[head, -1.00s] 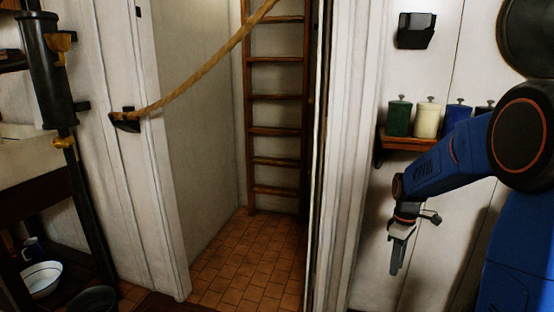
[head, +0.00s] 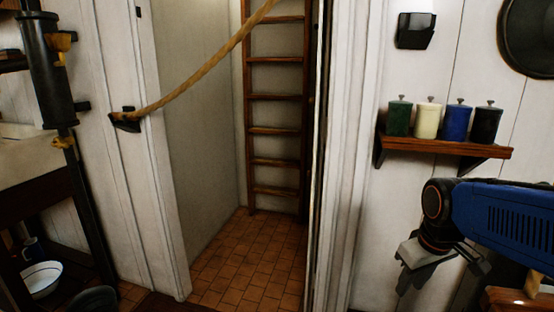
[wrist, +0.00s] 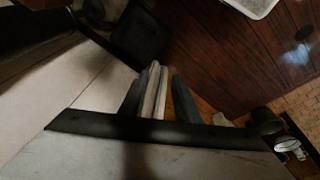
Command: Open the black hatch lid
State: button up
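I cannot pick out a hatch lid with certainty. A round black disc (head: 527,38) with a raised rim hangs on the white wall at the upper right of the head view, partly cut off by the frame edge; whether it is the lid is unclear. My gripper (head: 412,262) is low at the right in the head view, below the wall shelf and well below the disc. In the wrist view its two dark fingers (wrist: 160,95) stand apart, with pale strips showing between them that do not look gripped.
A wooden shelf (head: 450,147) with several lidded canisters is above my gripper. A black wall holder (head: 415,30) hangs higher. A rope (head: 205,75) crosses the doorway before a ladder (head: 275,130). A white bowl (head: 42,278) is at lower left. The tiled doorway floor is clear.

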jog(key=s+a+m+t, duration=0.2)
jog(key=s+m, duration=0.1)
jog(key=s, duration=0.6)
jog(key=shift+s, duration=0.45)
grip_shut()
